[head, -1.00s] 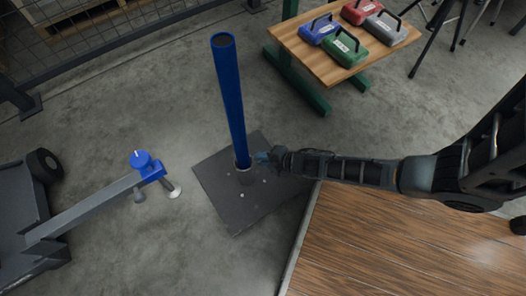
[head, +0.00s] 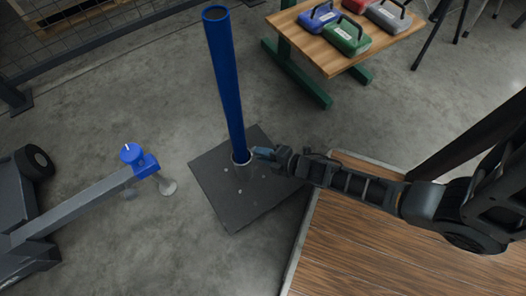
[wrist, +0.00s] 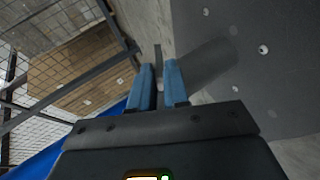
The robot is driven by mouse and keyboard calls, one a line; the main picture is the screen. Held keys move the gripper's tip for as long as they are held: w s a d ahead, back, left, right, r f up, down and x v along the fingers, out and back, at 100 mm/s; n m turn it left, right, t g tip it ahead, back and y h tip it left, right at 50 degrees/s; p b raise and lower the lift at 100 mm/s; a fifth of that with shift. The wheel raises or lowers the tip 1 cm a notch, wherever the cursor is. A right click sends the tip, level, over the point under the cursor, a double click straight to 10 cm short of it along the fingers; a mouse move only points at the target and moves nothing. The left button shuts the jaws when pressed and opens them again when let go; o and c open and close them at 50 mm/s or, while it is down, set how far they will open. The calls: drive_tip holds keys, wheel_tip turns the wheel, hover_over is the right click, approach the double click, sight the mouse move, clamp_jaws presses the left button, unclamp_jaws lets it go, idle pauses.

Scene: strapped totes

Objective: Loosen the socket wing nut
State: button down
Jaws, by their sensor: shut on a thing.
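The blue pole (head: 226,85) stands upright in a short socket (head: 242,161) on a dark square base plate (head: 232,208). My gripper (head: 262,153) reaches in from the right, low beside the socket. In the wrist view its two blue fingers (wrist: 160,82) are close together, shut on a thin grey piece (wrist: 158,58) that looks like a wing of the socket wing nut. The rest of the nut is hidden or too small to tell. A grey cylindrical shape (wrist: 207,62), perhaps the socket, lies just right of the fingers.
A wooden platform (head: 390,245) lies at lower right, its edge near the base plate. A table (head: 340,52) with several coloured cases stands at the back. A grey trailer-like frame (head: 75,205) with a blue clamp is at left. Bare concrete lies between.

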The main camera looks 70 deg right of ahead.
drive_tip(key=c, duration=1.2)
unclamp_jaws()
drive_tip(key=shift+c, duration=0.2)
drive_tip(key=p+v, duration=0.3)
drive_tip(key=v, duration=0.4)
drive_tip(key=shift+s, duration=0.35)
drive_tip(key=shift+r, duration=0.1)
drive_tip(key=shift+a, duration=0.1)
